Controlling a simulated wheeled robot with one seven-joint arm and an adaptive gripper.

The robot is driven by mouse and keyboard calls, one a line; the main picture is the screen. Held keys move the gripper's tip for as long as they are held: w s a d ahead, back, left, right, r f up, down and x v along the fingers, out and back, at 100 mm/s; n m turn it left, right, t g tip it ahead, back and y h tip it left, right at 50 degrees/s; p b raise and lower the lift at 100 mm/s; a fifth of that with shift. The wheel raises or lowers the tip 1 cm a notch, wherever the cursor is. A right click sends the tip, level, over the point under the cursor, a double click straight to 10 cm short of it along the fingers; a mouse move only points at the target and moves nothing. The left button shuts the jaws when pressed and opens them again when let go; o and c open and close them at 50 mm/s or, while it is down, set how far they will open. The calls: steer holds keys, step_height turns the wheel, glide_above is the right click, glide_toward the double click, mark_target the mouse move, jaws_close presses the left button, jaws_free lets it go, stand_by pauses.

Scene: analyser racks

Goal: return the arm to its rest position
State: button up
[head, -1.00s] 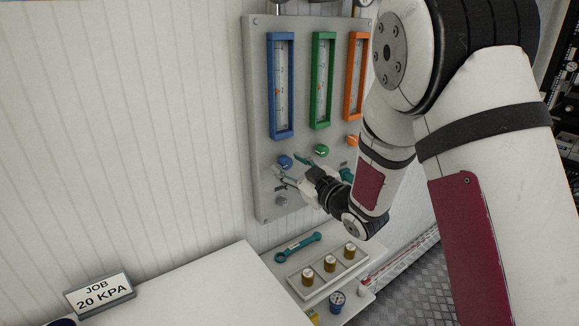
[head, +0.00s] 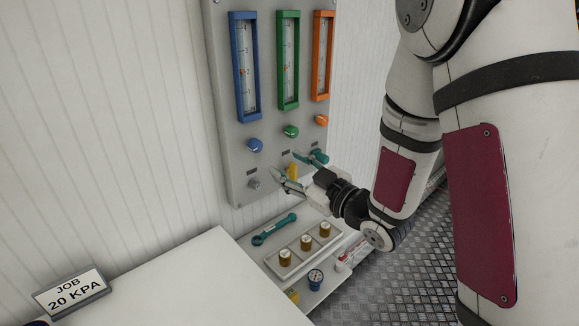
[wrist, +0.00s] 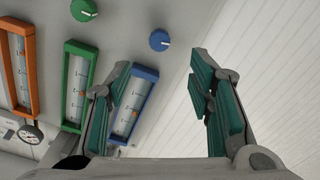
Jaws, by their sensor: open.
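My gripper (head: 284,169) is open and empty, in front of the lower part of the grey panel (head: 222,130) in the head view. Its teal fingers stand apart near the grey knob (head: 254,184); whether they touch anything there I cannot tell. In the wrist view my gripper (wrist: 165,95) shows its two fingers spread wide with nothing between them. The arm reaches in from the right side of the head view.
The panel carries blue (head: 246,68), green (head: 288,60) and orange (head: 322,55) gauges with knobs below. Under my gripper, a shelf holds a teal wrench (head: 273,229), a tray (head: 285,270) of brown vials and a small round gauge (head: 315,279). A white counter (head: 200,285) with a "JOB 20 KPA" sign (head: 72,294) stands left.

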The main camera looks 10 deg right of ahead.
steer(key=s+d+r+m+g+h, duration=0.45)
steer(key=s+d+m+h, duration=0.25)
steer(key=d+h, duration=0.4)
steer(key=s+m+g+y, duration=0.1)
steer(key=s+m+g, duration=0.3)
steer(key=s, duration=2)
steer(key=shift+s+r+g, duration=0.25)
steer(key=shift+r+g, duration=0.1)
steer(key=shift+g, duration=0.8)
